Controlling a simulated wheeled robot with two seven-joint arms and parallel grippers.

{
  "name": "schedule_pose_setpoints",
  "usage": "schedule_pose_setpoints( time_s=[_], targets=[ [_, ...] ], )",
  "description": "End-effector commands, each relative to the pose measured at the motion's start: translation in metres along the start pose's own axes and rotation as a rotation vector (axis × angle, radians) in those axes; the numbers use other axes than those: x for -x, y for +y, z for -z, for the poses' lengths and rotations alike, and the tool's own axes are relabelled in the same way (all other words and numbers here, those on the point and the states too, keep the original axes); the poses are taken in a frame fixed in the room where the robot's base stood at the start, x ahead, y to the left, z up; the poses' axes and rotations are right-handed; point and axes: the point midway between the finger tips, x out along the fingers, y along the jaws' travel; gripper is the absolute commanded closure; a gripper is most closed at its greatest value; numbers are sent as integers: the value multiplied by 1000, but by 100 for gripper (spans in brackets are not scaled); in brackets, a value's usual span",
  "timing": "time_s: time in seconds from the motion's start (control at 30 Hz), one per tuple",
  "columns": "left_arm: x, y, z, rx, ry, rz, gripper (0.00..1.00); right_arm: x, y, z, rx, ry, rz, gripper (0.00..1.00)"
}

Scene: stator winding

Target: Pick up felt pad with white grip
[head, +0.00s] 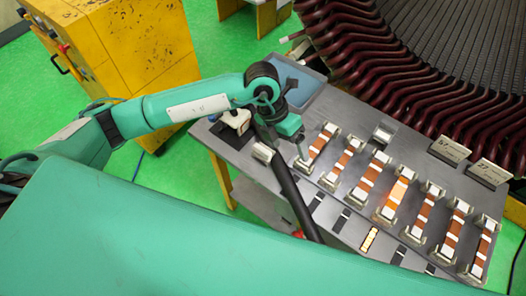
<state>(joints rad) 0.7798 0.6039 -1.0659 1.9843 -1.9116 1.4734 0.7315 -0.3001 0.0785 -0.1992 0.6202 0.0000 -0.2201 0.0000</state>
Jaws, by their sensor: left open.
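My left gripper (300,148) points down over the left part of the grey table (238,165), near the nearest brown bar (317,146). It is open; nothing shows between its fingers, though they are small and partly hidden by the teal wrist. Small flat dark strips with pale parts, such as one dark strip (341,220), lie along the table's front edge; they may be felt pads with white grips, but they are too small to be sure. A pale block (263,152) sits left of my gripper. My right gripper is not in view.
Several brown bars with white bands stand in metal holders across the table; one bar (397,194) glows orange. A grey-blue bin (308,84) and a white device (236,121) are at the left. Label stands (449,150) and the stator coils (370,70) are behind.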

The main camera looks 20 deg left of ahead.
Motion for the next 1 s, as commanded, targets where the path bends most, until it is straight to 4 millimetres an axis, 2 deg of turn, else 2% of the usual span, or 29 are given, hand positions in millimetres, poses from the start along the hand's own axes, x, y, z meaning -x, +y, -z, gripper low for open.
schedule_pose_setpoints(
  time_s=[0.03, 0.1, 0.23, 0.37, 0.73, 1.0],
  targets=[
    [7, 24, -2, 14, 14, -109, 18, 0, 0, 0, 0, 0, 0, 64],
    [16, 50, -3, 38, 34, -230, 18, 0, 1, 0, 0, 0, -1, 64],
    [29, 79, -3, 71, 53, -367, 18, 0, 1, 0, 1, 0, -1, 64],
    [27, 90, -1, 84, 62, -406, 18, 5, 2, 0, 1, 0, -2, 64],
    [-34, 114, 3, 83, 63, -402, 18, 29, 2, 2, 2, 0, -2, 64],
    [-50, 120, 4, 81, 62, -402, 18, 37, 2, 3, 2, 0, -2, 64]
  ],
)
